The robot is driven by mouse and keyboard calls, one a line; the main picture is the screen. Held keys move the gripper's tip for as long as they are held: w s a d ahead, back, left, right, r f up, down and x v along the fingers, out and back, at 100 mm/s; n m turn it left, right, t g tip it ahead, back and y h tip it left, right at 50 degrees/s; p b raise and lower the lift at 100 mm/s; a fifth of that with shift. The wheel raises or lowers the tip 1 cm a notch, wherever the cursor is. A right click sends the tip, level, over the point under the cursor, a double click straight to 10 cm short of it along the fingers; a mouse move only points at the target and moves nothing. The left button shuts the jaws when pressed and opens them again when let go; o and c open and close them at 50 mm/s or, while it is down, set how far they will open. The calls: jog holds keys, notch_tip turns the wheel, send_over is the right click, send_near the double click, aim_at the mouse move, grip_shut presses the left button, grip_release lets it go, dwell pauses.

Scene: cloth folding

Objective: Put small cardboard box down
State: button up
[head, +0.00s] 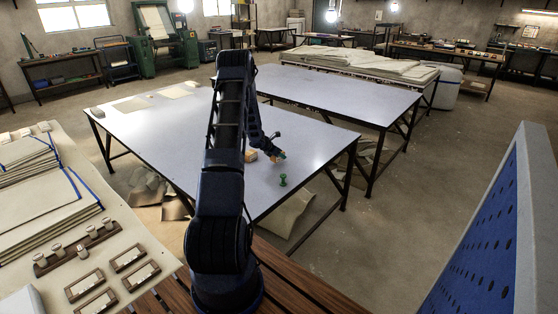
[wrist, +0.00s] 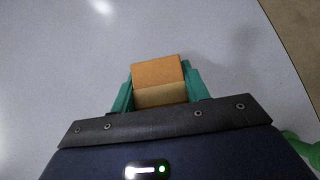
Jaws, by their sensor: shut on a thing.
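The small cardboard box (wrist: 158,82) is between the two green fingers of my gripper (wrist: 160,92) in the wrist view, with an orange-brown face and a paler tan face showing. My gripper is shut on it. In the head view my gripper (head: 276,156) is low over the near right part of the grey-white table (head: 140,121). A soft shadow lies on the table to the right of the box in the wrist view. I cannot tell whether the box touches the tabletop.
A green pawn-shaped piece (head: 283,181) stands on the table near my gripper. A tan block (head: 251,156) shows beside my arm. The table's edge (wrist: 284,50) is at the right in the wrist view. The table's left half is mostly bare. A second table (head: 345,92) stands behind.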

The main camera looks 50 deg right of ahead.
notch_tip(320, 180, up, 17)
jog(key=shift+f, duration=0.2)
